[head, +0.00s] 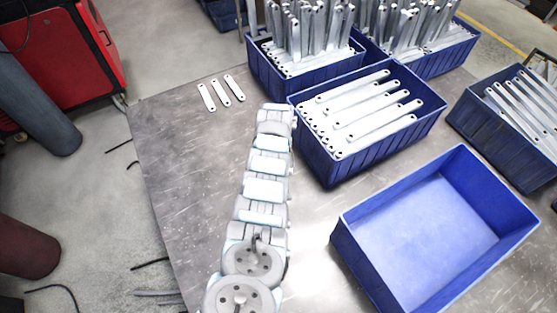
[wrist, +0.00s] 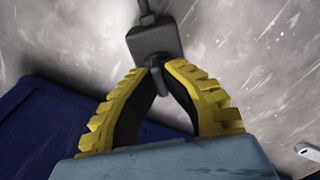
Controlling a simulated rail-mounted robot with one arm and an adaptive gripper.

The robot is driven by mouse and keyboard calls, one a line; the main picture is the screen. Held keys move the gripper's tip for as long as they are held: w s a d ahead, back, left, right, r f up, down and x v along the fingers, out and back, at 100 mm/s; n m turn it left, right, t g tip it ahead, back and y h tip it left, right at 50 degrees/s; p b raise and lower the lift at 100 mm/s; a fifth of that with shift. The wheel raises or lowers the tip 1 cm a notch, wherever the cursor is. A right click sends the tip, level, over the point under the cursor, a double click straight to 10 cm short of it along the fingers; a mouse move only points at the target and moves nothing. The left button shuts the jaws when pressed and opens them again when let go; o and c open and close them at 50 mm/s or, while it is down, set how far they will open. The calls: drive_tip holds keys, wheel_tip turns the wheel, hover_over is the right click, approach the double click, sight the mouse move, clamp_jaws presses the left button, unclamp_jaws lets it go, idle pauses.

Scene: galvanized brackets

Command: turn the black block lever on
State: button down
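In the wrist view, a dark grey-black block (wrist: 153,41) lies just beyond my fingertips, with a thin dark stem (wrist: 147,9) running off the top edge. A short dark piece, likely the lever (wrist: 157,78), points from the block into the narrow gap between the tips. My gripper (wrist: 158,68) has two yellow ribbed fingers with dark inner faces; the tips sit close on either side of that piece. I cannot tell whether they touch it. In the head view, I cannot make out the block, the lever or my fingers.
Blue bins hold metal brackets (head: 360,112) at the back and right of the grey table (head: 170,150). An empty blue bin (head: 435,235) stands front right. Several brackets (head: 221,92) lie loose at the back left. A blue bin (wrist: 45,125) is left of my fingers in the wrist view.

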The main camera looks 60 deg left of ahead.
drive_tip(key=c, duration=1.2)
unclamp_jaws()
drive_tip(key=shift+d, duration=0.1)
drive_tip(key=shift+o, duration=0.2)
drive_tip(key=shift+r, duration=0.15)
drive_tip(key=shift+r, duration=0.5)
wheel_tip(320, 180, up, 11)
drive_tip(key=shift+f, duration=0.15)
